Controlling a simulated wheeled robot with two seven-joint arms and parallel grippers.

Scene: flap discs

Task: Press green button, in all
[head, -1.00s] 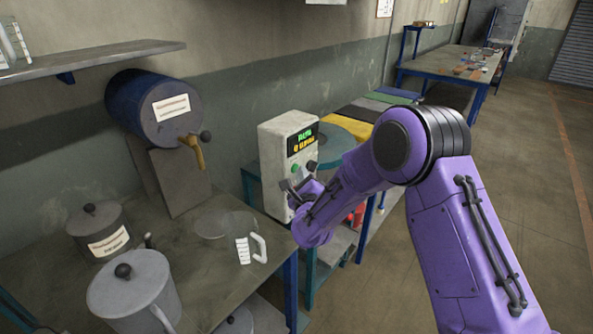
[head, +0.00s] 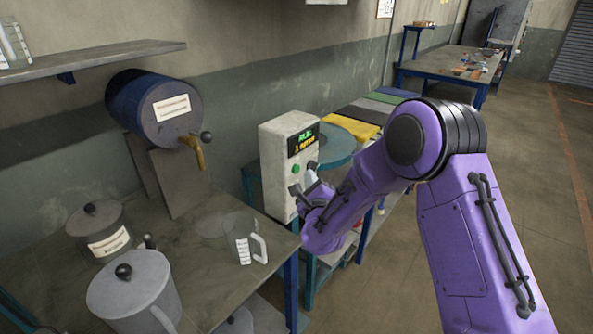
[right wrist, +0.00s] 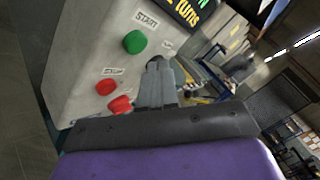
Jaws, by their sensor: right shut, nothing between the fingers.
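The green button (head: 295,169) is on the front of a pale grey control box (head: 274,172). In the right wrist view the green button (right wrist: 134,42) sits under a START label, uncovered. My right gripper (head: 297,190) is in front of the box, below the green button in the head view. In the right wrist view its shut, empty fingers (right wrist: 158,68) are to the lower right of the green button, with a visible gap in the picture. Whether the tips touch the panel I cannot tell. My left gripper is out of view.
Two red parts, one a button (right wrist: 106,87) beside a STOP label, sit below the green button. The box's display (head: 302,141) is lit with green and yellow text. A measuring jug (head: 245,240), pots (head: 132,288) and a blue barrel (head: 150,108) stand left.

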